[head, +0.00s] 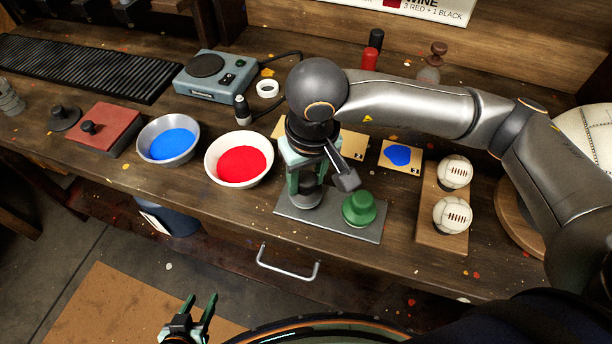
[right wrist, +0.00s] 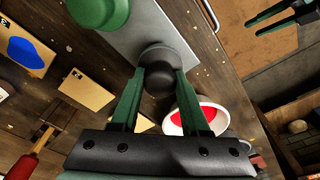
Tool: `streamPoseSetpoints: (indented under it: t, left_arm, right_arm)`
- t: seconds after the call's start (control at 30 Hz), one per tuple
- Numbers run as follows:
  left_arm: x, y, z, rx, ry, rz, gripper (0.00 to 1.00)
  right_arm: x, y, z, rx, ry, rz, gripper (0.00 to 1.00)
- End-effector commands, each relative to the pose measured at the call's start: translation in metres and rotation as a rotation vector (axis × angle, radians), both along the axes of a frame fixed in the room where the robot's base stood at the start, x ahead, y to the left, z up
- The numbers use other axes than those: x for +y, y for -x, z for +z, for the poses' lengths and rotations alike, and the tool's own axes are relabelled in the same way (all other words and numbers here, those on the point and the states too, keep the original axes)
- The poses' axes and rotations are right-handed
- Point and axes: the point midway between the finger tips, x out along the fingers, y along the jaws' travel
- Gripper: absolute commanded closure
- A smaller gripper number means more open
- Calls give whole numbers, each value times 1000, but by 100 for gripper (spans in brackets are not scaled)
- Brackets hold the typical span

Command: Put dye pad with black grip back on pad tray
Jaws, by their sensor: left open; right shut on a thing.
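The dye pad with black grip (head: 305,197) is at the left part of the grey pad tray (head: 340,230). My right gripper (head: 305,178) is shut on its black grip, which also shows between the fingers in the right wrist view (right wrist: 160,75). The pad appears upright and on the tray, though the fingers hide part of it and I cannot be sure that it touches. A green dye pad (head: 359,208) stands on the tray's right part. My left gripper (head: 202,305) is open and empty, low in front of the table.
A bowl of red dye (head: 240,160) and a bowl of blue dye (head: 168,140) stand left of the tray. Two white balls (head: 454,193) sit on a wooden holder (head: 440,240) to its right. Sample cards (head: 401,157) lie behind. A drawer handle (head: 288,265) juts out in front.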

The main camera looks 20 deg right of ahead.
Motion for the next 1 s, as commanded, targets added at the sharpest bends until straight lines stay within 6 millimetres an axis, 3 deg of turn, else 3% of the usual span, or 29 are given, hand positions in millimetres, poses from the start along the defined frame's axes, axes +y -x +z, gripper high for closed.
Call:
streamPoseSetpoints:
  t: [0.33,0.5,0.53,0.77,1.0]
  left_arm:
    - [1,1,2,2,-1,1,50]
    - [0,2,-7,8,-2,0,50]
    - [0,2,-5,10,-2,-1,50]
    - [0,2,-4,12,-1,-1,50]
    - [-1,2,-3,9,1,-2,50]
  right_arm:
    - [0,-1,-10,-2,0,-1,99]
    - [0,-1,-15,-2,0,-1,99]
    - [0,-1,-13,-2,0,-1,52]
    - [0,-1,-13,-1,1,-1,26]
    - [0,-1,-12,-1,1,-1,25]
